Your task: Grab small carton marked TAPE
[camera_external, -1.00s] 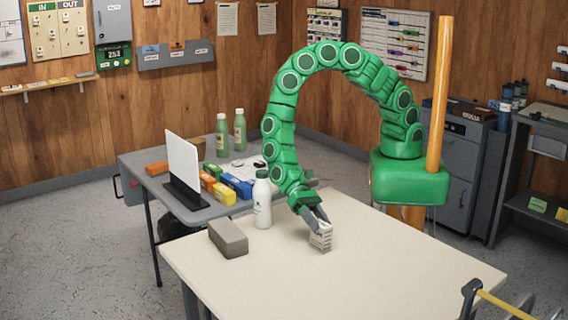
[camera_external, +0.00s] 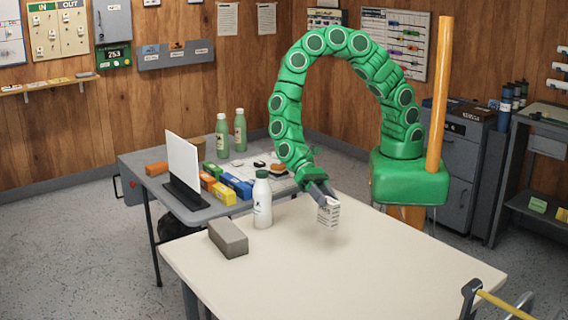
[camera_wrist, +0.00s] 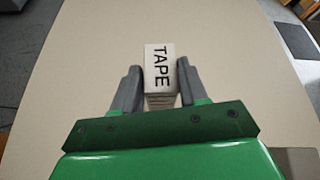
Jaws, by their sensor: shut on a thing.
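The small carton marked TAPE (camera_external: 329,212) is off-white with dark print and is held between my gripper's fingers a little above the cream table (camera_external: 350,270). In the wrist view the carton (camera_wrist: 159,68) shows the word TAPE on its face, with a grey finger on each side. My gripper (camera_external: 322,198) is shut on it and points down at the table. In the wrist view my gripper (camera_wrist: 160,82) hides the carton's lower end.
A white bottle (camera_external: 262,205) and a grey block (camera_external: 228,239) stand on the table to the left of the carton. A grey side table (camera_external: 225,208) behind holds a white panel (camera_external: 183,165), coloured boxes and green bottles. The table's front and right are clear.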

